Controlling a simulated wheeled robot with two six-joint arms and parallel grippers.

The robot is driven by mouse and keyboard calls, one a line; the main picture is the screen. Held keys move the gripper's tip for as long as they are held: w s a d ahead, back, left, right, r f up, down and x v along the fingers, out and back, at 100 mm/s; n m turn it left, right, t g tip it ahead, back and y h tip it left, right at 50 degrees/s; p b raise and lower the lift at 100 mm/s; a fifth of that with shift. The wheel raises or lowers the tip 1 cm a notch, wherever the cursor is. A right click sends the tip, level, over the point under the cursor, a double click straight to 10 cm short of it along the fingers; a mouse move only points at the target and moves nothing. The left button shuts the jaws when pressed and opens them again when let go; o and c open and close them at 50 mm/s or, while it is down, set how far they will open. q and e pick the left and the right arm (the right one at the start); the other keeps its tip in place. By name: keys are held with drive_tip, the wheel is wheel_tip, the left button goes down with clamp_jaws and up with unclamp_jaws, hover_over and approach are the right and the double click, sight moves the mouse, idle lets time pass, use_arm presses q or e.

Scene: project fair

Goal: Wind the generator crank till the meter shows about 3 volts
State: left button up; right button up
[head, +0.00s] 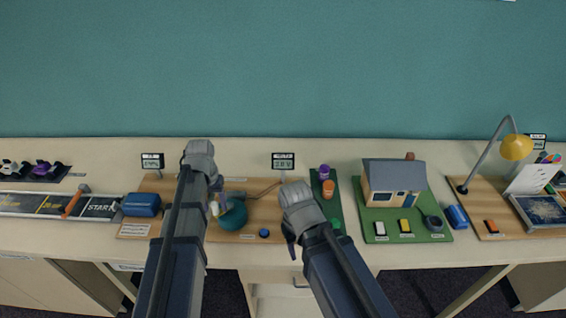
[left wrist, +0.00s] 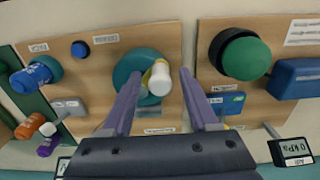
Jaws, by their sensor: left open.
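The generator's teal crank wheel (head: 234,217) is on a wooden board, partly hidden by my left arm in the head view. In the left wrist view, the wheel (left wrist: 127,68) carries a white crank knob (left wrist: 159,80) with a yellow part behind it. My left gripper (left wrist: 158,85) is open, with its purple fingers apart on either side of the knob; contact cannot be told. The meter (head: 283,161) stands behind the board; its small digits look like 3.8 V, but I cannot be sure. My right gripper (head: 291,243) is over the board's right side, its jaws mostly hidden.
A blue box (head: 141,204) and another small display (head: 152,161) are to the left. A green dome (left wrist: 247,58) is beside the wheel in the left wrist view. Purple and orange bottles (head: 327,180) and a model house (head: 394,185) stand to the right.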

use_arm(q)
drive_tip(key=shift+r+p, duration=3.5)
drive_tip(key=shift+r, duration=0.35)
use_arm(e)
wheel_tip(320, 180, up, 8)
drive_tip(key=shift+f, duration=0.2)
use_arm(q)
drive_tip(key=shift+f, duration=0.1)
drive_tip(key=s+d+f+m+b, duration=0.1)
drive_tip(key=s+d+f+b, duration=0.2)
drive_tip(key=s+d, duration=0.4)
drive_tip(key=s+d+f+m+y+b, duration=0.1)
drive_tip(key=s+d+f+m+b, duration=0.1)
drive_tip(key=s+d+f+b, duration=0.2)
drive_tip(key=s+d, duration=0.3)
drive_tip(key=s, duration=0.2)
drive_tip(key=shift+b, duration=0.3)
use_arm(e)
wheel_tip(320, 180, down, 7)
drive_tip(key=shift+f, duration=0.2)
use_arm(q)
drive_tip(key=shift+f, duration=0.1)
